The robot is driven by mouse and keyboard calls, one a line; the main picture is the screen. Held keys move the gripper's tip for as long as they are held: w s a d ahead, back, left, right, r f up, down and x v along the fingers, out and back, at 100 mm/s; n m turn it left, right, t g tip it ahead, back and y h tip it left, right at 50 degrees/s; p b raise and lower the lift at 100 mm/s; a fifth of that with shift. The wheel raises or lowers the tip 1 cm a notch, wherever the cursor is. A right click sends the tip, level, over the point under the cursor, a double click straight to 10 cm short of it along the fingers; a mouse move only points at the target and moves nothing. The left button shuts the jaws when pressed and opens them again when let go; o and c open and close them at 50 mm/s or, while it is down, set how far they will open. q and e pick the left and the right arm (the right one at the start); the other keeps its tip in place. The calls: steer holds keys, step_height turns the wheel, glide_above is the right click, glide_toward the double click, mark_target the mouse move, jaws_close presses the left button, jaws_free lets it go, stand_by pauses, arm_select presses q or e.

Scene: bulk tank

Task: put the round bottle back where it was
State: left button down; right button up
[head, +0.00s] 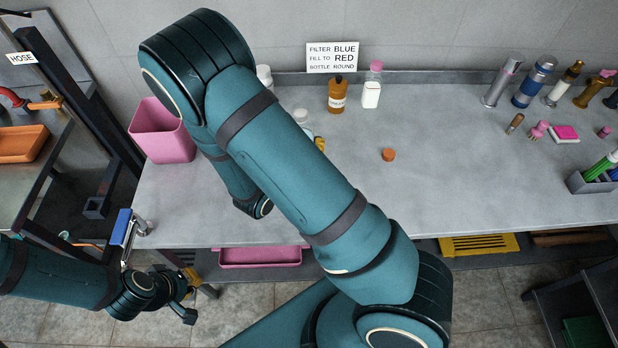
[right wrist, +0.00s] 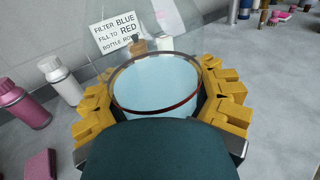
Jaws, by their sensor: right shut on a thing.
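The round bottle (right wrist: 155,85) is clear, with a red-brown ring around it and pale blue inside it. In the right wrist view it sits between the yellow fingers of my right gripper (right wrist: 160,100), which is shut on it. My right arm crosses the counter in the head view and hides most of this gripper; a pale bit of the bottle (head: 301,116) shows beside the arm. I cannot tell whether the bottle touches the counter. My left gripper (head: 187,290) hangs in front of the counter at lower left, away from the bottle; its fingertips are unclear.
A sign (head: 332,57) stands at the counter's back. A brown bottle (head: 337,96) and a white pink-capped bottle (head: 371,95) stand near it. A pink bin (head: 163,130) is at left. An orange cap (head: 388,155) lies mid-counter. Several upright containers and small items are at right.

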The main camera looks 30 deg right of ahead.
steer(key=shift+f+b, duration=0.85)
steer(key=shift+f, duration=3.95)
steer(key=shift+f, duration=0.1)
steer(key=o, duration=1.4)
steer(key=shift+r, duration=0.2)
steer(key=v, duration=1.2)
steer(key=shift+s+f, duration=0.1)
steer(key=shift+f, duration=0.05)
steer(key=shift+a, duration=0.15)
